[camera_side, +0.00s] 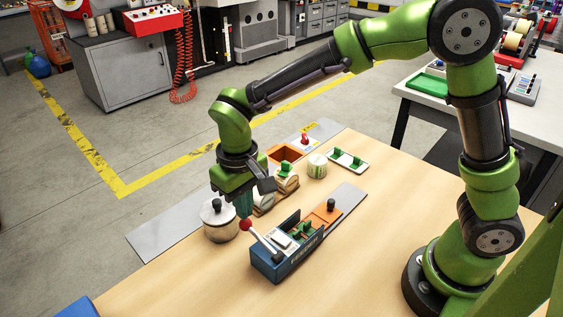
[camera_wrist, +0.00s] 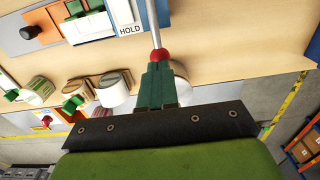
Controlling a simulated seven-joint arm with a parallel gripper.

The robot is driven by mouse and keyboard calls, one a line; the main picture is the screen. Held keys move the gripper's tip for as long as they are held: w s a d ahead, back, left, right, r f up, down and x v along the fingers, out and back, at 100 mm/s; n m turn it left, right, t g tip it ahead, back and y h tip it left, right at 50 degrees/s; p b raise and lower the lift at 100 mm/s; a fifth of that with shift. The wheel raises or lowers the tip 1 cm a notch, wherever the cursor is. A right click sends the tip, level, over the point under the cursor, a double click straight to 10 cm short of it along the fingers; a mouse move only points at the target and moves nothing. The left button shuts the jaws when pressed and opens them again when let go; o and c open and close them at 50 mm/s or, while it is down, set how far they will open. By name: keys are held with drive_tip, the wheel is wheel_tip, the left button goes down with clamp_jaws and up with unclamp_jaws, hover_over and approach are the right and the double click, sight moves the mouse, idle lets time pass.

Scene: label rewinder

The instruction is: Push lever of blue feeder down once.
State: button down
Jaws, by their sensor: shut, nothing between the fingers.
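The blue feeder (camera_side: 262,262) stands on the wooden table, with lettering on its side and green parts on top. Its lever (camera_side: 264,242) is a metal rod with a red ball knob (camera_side: 246,224), leaning up and left from the feeder's end. My gripper (camera_side: 244,212) is shut and empty, its green fingers pointing down right at the red knob. In the wrist view the fingertips (camera_wrist: 158,66) meet or overlap the red knob (camera_wrist: 159,55); I cannot tell whether they touch. The lever rod (camera_wrist: 151,22) runs up from the knob there.
A lidded metal pot (camera_side: 219,222) stands just left of my gripper. Label rolls (camera_side: 317,166), an orange tray (camera_side: 287,153) and a plate with green parts (camera_side: 348,161) lie behind. An orange block with a black knob (camera_side: 327,211) adjoins the feeder.

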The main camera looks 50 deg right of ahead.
drive_tip(key=shift+f, duration=1.6)
drive_tip(key=shift+r, duration=0.1)
wheel_tip(320, 180, up, 11)
idle(0.8)
drive_tip(key=shift+w, duration=0.1)
drive_tip(key=s+d+r+m+t+y, duration=0.1)
drive_tip(key=s+d+r+m+t, duration=0.1)
drive_tip(key=s+d, duration=0.4)
drive_tip(key=s+d+r+m+t+y, duration=0.1)
drive_tip(key=s+d+t, duration=0.4)
drive_tip(key=d, duration=0.5)
drive_tip(key=shift+s+d+r+m, duration=0.2)
drive_tip(key=shift+s+r+m, duration=0.3)
drive_tip(key=shift+s+r, duration=0.5)
